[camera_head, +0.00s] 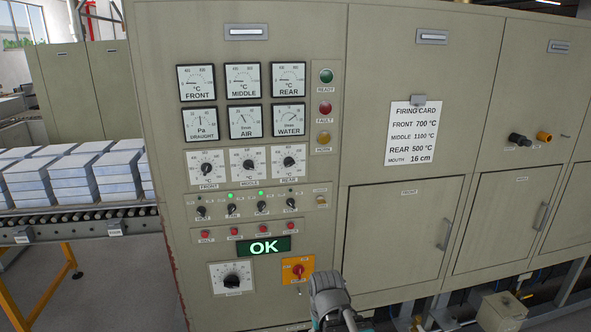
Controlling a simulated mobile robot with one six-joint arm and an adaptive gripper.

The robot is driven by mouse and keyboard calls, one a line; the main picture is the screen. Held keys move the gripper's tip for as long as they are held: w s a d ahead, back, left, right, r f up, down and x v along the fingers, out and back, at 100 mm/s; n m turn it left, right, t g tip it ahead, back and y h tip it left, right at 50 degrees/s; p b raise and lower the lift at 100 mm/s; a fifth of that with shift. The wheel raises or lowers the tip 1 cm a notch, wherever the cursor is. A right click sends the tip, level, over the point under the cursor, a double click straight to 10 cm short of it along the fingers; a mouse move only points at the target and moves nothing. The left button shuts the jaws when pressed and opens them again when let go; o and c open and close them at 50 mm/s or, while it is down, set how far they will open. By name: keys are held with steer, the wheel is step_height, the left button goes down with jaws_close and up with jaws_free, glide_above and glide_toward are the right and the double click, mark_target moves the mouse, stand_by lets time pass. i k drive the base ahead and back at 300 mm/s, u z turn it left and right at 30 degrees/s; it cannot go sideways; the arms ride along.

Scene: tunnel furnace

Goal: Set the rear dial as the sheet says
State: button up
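The rear dial (289,162) is a black knob on a white square scale plate, the rightmost of three in a row on the beige control panel, labelled REAR. Its pointer setting is too small to read surely. The sheet, a white firing card (411,134), hangs under a clip on the cabinet to the right. It reads FRONT 700 °C, MIDDLE 1100 °C, REAR 500 °C, MOUTH 16 cm. A grey part of my arm (329,293) rises at the bottom edge, below and right of the dial. My gripper's fingers do not show.
Beside it are the middle dial (249,165) and front dial (207,168). Above are gauges, including the REAR gauge (288,79). A conveyor (75,223) carries stacked blocks at left.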

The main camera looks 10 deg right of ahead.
mark_target(289, 161)
steer(key=z, duration=0.5)
steer(key=k, duration=1.2)
steer(key=z, duration=0.9)
steer(key=i, duration=1.25)
steer(key=u, duration=0.35)
steer(key=i, duration=0.7)
steer(key=u, duration=0.65)
